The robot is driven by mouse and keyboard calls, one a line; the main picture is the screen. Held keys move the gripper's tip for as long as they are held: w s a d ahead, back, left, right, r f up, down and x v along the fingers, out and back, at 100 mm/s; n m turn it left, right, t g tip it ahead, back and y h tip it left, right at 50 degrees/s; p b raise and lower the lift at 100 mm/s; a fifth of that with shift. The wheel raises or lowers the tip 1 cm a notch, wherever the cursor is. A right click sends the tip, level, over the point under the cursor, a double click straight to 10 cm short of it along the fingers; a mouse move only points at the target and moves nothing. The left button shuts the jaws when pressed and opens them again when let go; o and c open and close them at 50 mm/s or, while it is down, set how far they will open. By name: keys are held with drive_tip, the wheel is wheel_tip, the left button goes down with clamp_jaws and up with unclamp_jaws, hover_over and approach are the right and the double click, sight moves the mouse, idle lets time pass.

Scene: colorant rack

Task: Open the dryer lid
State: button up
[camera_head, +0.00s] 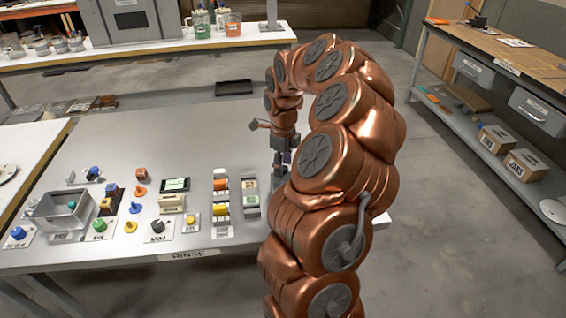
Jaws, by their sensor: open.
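My gripper (281,170) hangs over the right part of the grey table labelled RINSE (188,255), small in the view and partly covered by my copper arm. Its jaws are open, and I make out nothing held between them. I cannot pick out a dryer or its lid with certainty. A large grey box-shaped unit (128,22) stands on the white back bench, apart from my gripper. My arm covers the right end of the table, so anything behind it is hidden.
On the table's left and front stand a grey open bin (62,217), several coloured pegs, a small device with a dark screen (176,184) and racks of coloured blocks (221,205). The table's middle is mostly bare. A wooden-topped bench (500,55) stands at right, beyond open floor.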

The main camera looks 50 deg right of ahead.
drive_tip(key=shift+f, duration=0.1)
clamp_jaws()
idle(0.5)
